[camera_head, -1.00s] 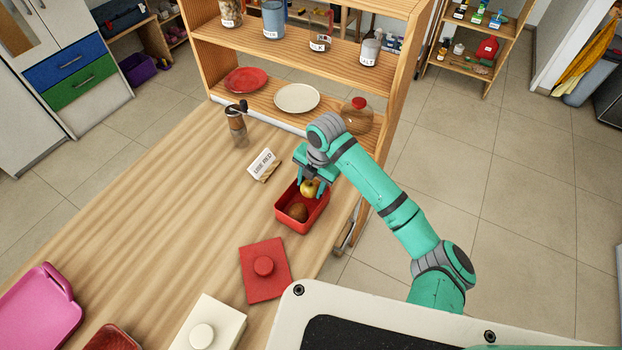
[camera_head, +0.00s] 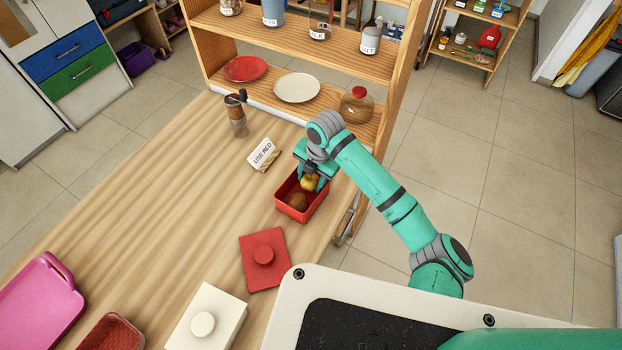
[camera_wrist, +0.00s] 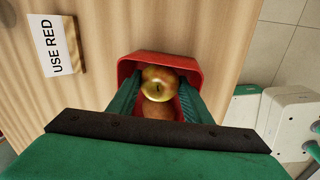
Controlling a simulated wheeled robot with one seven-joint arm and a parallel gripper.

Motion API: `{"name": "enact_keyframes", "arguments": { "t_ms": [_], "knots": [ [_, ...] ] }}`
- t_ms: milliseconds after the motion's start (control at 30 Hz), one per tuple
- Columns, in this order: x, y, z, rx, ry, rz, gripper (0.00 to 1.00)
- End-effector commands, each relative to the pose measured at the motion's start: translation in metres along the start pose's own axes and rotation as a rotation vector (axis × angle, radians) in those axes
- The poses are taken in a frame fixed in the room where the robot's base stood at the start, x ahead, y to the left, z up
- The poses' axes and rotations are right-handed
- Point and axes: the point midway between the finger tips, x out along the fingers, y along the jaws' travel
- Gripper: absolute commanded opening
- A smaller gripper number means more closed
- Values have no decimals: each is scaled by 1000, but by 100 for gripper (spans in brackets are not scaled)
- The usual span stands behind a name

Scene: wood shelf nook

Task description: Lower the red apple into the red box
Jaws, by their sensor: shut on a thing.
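The red box (camera_head: 289,211) stands open on the wooden table near its right edge; it also shows in the wrist view (camera_wrist: 132,66). My gripper (camera_head: 313,184) points down at the box, its fingers (camera_wrist: 158,92) on both sides of the apple. The apple (camera_head: 308,183) looks golden-yellow rather than red, also in the wrist view (camera_wrist: 158,79). It is held between the fingers, low at the far part of the box opening. Whether it touches the floor of the box is hidden. A brown round item (camera_head: 298,201) lies in the box beside it.
A "USE RED" sign (camera_head: 263,154) and a grinder (camera_head: 236,115) stand left of the box. A red lid (camera_head: 264,259) and a white lid-like block (camera_head: 205,322) lie nearer.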

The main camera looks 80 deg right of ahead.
Motion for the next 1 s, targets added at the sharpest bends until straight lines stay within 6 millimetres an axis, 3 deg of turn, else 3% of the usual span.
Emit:
{"name": "enact_keyframes", "arguments": {
  "t_ms": [1000],
  "knots": [
    [9,-2,0,0,1,0,20]
  ]
}}
